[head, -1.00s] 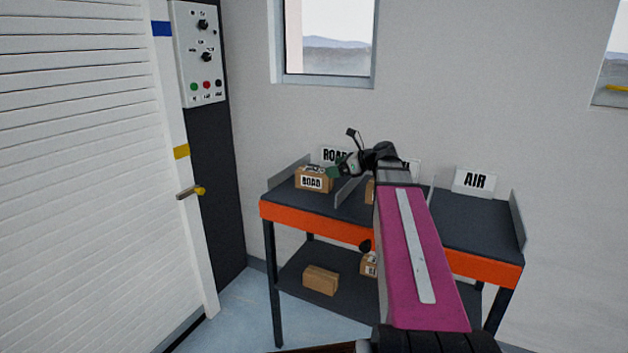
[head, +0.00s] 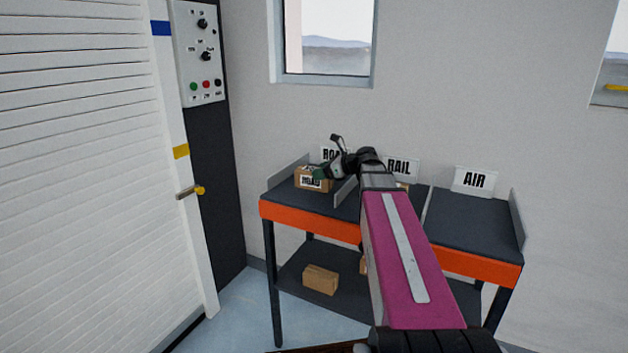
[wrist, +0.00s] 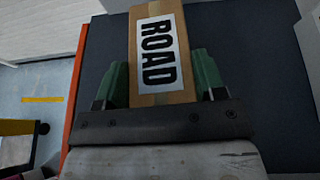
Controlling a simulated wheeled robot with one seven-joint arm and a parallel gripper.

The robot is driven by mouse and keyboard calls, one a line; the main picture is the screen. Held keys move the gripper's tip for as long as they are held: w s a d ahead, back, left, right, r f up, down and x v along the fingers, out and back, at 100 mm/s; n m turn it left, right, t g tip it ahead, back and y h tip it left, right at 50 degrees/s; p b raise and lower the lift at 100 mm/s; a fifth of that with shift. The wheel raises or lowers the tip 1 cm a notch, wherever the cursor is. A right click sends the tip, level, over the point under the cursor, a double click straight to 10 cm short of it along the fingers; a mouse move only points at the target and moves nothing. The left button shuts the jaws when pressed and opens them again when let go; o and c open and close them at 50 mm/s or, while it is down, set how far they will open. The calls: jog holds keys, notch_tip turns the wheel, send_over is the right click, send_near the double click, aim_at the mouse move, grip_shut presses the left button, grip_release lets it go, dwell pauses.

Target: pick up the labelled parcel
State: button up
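The labelled parcel (head: 325,184) is a brown box with a white ROAD label, sitting in the left lane of the table under the ROAD sign. In the wrist view the parcel (wrist: 146,18) lies between the two green fingers, its label facing the camera. My gripper (wrist: 160,64) is open, with one finger on each side of the parcel and very little gap; contact cannot be made out. In the head view my gripper (head: 319,172) is over the parcel and covers part of it.
The dark table (head: 470,232) has upright dividers and an orange edge. RAIL (head: 402,168) and AIR (head: 475,180) signs stand at its back. Another box is mostly hidden behind my arm. A plain box (head: 320,279) lies on the lower shelf. The AIR lane is clear.

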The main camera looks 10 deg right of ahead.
jog(key=shift+r, duration=0.2)
jog(key=shift+r, duration=0.6)
notch_tip(320, 180, up, 2)
jog(key=shift+r, duration=0.2)
jog(key=shift+s+a+r, duration=1.05)
jog(key=shift+s+r, duration=0.15)
jog(key=shift+s, duration=0.45)
jog(key=shift+s+a+r, duration=1)
jog(key=shift+s+r, duration=0.15)
jog(key=shift+s, duration=0.5)
jog(key=shift+s+a+r, duration=1.05)
jog(key=shift+s+r, duration=0.15)
jog(key=shift+s, duration=0.45)
jog(key=shift+a, duration=0.1)
